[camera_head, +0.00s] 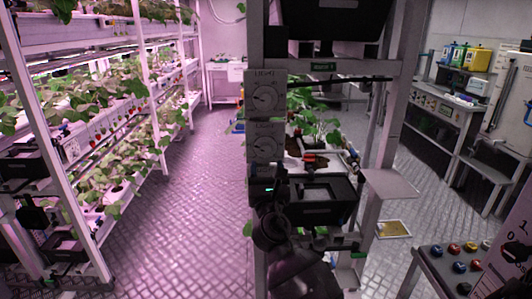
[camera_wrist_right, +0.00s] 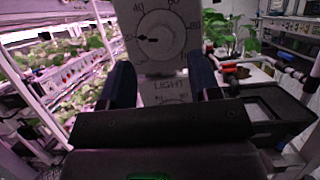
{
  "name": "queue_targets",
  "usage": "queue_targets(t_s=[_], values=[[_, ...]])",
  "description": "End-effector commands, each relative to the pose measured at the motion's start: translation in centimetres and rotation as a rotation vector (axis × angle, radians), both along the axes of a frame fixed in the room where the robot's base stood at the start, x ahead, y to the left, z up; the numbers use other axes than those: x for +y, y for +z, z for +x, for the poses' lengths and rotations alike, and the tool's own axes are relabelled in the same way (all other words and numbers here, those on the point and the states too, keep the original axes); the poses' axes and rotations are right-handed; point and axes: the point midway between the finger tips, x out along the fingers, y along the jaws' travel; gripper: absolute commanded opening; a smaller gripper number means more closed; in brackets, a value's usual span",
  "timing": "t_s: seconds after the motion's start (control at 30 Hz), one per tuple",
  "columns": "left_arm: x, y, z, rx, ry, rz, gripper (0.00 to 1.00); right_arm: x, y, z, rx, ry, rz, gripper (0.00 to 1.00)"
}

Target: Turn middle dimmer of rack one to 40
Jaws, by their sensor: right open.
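Rack one (camera_head: 257,225) stands in the centre of the head view, with a green label at its top. A column of white dimmer panels runs down its post: an upper dial (camera_head: 264,96), a middle dial (camera_head: 264,142), and a lower panel mostly hidden by my gripper. My right gripper (camera_head: 268,186) is low in front of this column, open and empty. In the right wrist view, a dial (camera_wrist_right: 160,38) shows just beyond the open fingers, its dark pointer facing left near 20. Below it, another panel marked LIGHT (camera_wrist_right: 170,86) is partly hidden by my gripper. My left gripper is not in view.
A black tray (camera_head: 325,209) sits right of the gripper, close to it. Plants (camera_head: 315,118) grow on the rack behind. A planted rack (camera_head: 160,110) stands at left, a workbench (camera_head: 450,115) at right, and a button panel (camera_head: 452,262) at lower right. Patterned floor (camera_head: 195,200) lies clear between.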

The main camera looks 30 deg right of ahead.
Motion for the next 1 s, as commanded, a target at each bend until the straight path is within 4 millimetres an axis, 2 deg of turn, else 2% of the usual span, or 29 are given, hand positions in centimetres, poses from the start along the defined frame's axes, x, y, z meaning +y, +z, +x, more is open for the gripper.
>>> queue_targets(t_s=[0.1,0.3,0.73,1.0], values=[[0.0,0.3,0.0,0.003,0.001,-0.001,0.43,-0.9,0.9,1.6,-0.001,0.001,-0.001,0.57],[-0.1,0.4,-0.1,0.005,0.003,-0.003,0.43,-1.9,1.6,3.3,0.000,0.001,0.000,0.57],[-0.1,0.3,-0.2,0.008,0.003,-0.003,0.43,-2.3,1.8,3.8,0.001,0.001,0.001,0.57],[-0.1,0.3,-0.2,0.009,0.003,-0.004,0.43,-2.2,1.8,3.8,0.000,0.002,0.002,0.15]])
